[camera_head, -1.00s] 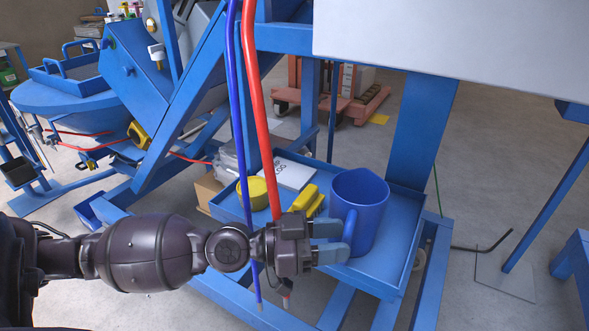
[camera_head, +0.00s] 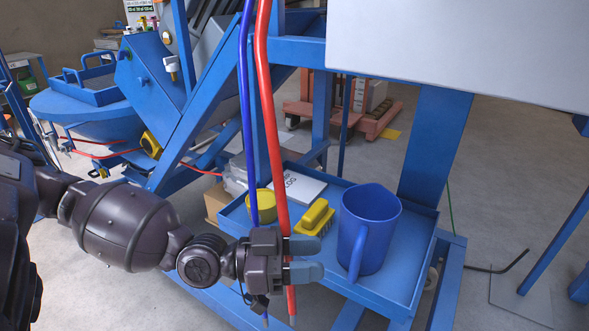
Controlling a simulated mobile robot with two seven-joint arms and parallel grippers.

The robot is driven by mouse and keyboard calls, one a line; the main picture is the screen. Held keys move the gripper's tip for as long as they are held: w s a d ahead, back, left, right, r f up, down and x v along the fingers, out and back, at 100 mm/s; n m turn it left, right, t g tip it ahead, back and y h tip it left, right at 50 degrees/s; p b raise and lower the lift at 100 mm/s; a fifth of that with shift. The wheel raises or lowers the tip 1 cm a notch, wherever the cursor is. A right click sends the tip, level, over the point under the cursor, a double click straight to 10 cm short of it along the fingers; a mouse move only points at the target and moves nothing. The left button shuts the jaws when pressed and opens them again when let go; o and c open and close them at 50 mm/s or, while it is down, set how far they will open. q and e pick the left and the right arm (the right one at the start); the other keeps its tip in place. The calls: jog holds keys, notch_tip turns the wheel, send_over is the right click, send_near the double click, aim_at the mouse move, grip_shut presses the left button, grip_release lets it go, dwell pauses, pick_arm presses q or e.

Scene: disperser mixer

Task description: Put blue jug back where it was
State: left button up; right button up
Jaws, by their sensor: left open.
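The blue jug (camera_head: 370,228) stands upright on the blue tray shelf (camera_head: 405,285), toward its right side, with its handle facing the front. My left gripper (camera_head: 318,259) is open and empty, just left of the jug's handle and apart from it. Its two grey fingers point right, toward the jug. My right gripper is not in view.
On the shelf left of the jug are a yellow brush (camera_head: 314,218), a yellow round container (camera_head: 262,206) and a white booklet (camera_head: 299,186). A red hose (camera_head: 270,130) and a blue hose (camera_head: 245,110) hang in front of the shelf, by my gripper. A white panel (camera_head: 460,50) overhangs above.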

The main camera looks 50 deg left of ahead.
pick_arm(q)
jog(key=shift+v, duration=1)
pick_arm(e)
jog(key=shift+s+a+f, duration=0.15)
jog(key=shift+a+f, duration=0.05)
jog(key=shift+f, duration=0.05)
pick_arm(q)
jog(key=shift+s, duration=0.1)
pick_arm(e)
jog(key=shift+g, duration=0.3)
pick_arm(q)
jog(key=s+d+f+n+y, duration=0.1)
jog(key=s+f+y, duration=0.4)
jog(key=s, duration=0.5)
jog(key=s+f+n+g+y, duration=0.1)
jog(key=s+f+n+y, duration=0.3)
jog(key=s, duration=0.7)
notch_tip(320, 180, down, 5)
jog(key=shift+s+d+r+g+y, duration=0.1)
jog(key=shift+s+d+g+y, duration=0.25)
jog(key=shift+y, duration=0.65)
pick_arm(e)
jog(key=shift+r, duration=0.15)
pick_arm(q)
jog(key=shift+p, duration=0.3)
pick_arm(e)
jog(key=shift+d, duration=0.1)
